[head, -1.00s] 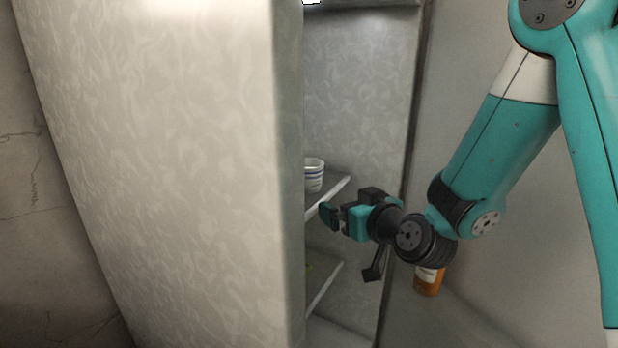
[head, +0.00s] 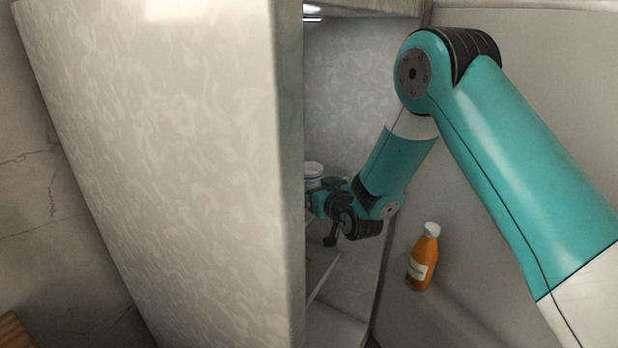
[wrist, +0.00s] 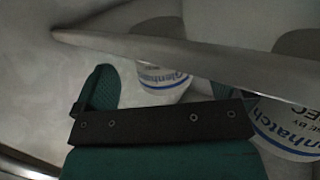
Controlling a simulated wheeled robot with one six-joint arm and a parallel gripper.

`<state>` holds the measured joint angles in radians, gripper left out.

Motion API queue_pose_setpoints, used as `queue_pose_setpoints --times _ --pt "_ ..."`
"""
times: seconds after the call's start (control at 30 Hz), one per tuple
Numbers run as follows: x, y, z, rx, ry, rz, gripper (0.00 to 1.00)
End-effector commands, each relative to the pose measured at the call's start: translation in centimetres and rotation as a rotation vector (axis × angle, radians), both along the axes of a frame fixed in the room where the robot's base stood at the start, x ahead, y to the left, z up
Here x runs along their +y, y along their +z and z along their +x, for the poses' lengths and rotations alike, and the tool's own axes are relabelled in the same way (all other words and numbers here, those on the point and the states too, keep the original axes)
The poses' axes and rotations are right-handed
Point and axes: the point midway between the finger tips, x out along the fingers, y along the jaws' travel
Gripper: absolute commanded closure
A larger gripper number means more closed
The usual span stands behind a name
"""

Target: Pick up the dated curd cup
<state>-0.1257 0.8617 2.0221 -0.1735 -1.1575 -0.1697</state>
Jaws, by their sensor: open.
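A white cup with blue print (head: 313,169) stands on a shelf inside the cabinet, just above my gripper (head: 312,203) in the head view. In the wrist view, one white cup with blue "Glenhatch" lettering (wrist: 163,84) shows ahead of the open gripper (wrist: 160,92). A second Glenhatch cup (wrist: 288,125) is at the right edge, with partial print reading "EC" and "BY", like a date line. The jaws are open and hold nothing. The cabinet's side panel partly hides the fingertips in the head view.
The pale patterned cabinet side panel (head: 170,170) blocks much of the head view. A grey bar-like edge (wrist: 180,57) crosses the wrist view above the jaws and in front of the cups. An orange bottle with a white cap (head: 424,258) stands outside, right of the cabinet.

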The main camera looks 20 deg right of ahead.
Motion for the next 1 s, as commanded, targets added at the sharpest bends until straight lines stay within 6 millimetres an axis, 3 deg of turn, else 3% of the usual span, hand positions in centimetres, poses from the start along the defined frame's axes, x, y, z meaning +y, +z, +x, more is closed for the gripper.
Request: queue_pose_setpoints --times 0.23,0.53,0.77,1.0 --pt "0.7 -0.3 3.5 -0.001 0.001 0.000 0.02" --pt "0.8 -0.4 4.1 0.001 0.000 0.000 0.02" --pt "0.8 -0.4 4.0 0.000 0.000 0.000 0.55" --pt "0.7 -0.3 4.1 -0.001 0.000 0.000 0.59"
